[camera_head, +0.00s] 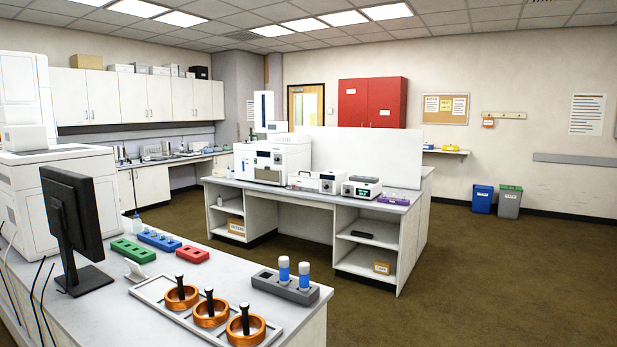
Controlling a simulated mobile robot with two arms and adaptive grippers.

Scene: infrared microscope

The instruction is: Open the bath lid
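No bath is clearly recognisable at this distance. Several small devices stand on the island bench (255,186) in the middle of the room. A low pale box with a dark handle-like bar (303,181) could be a lidded bath, but I cannot tell. Right of it are a small white box (331,182) and a white box with a dark front and green display (361,188). I cannot make out whether any lid is open or shut. Neither of my grippers is in view.
A near bench (130,318) holds a monitor (75,225), a tray (150,292) with copper-coloured bowls, and coloured racks. A large white instrument (270,161) stands on the island's left part. Brown floor (470,285) is clear at right. Two bins (496,201) stand by the wall.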

